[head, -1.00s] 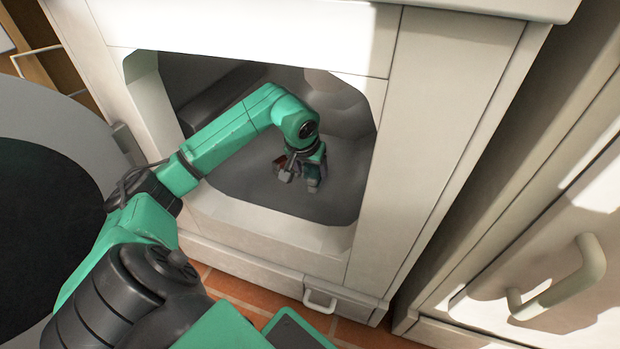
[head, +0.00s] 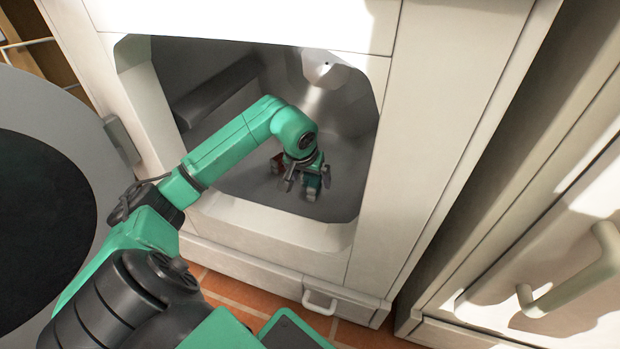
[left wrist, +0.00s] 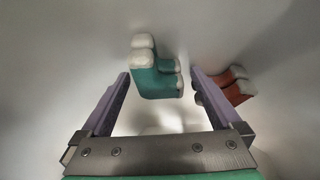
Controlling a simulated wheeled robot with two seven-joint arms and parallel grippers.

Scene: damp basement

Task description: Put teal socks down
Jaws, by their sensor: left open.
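The teal socks (left wrist: 156,82), a folded pair with whitish ends, lie on the grey drum floor inside the white machine. In the left wrist view they are ahead of and between the fingertips of my left gripper (left wrist: 160,78), with visible gaps on both sides. In the head view my left gripper (head: 307,181) is low inside the drum, fingers spread around the teal socks (head: 311,186), which are partly hidden by it. My right gripper is not in view.
A red pair of socks (left wrist: 234,88) lies just right of the right finger in the left wrist view. The machine's front frame (head: 270,228) surrounds my left arm. A pale cabinet with a handle (head: 580,280) stands at the right.

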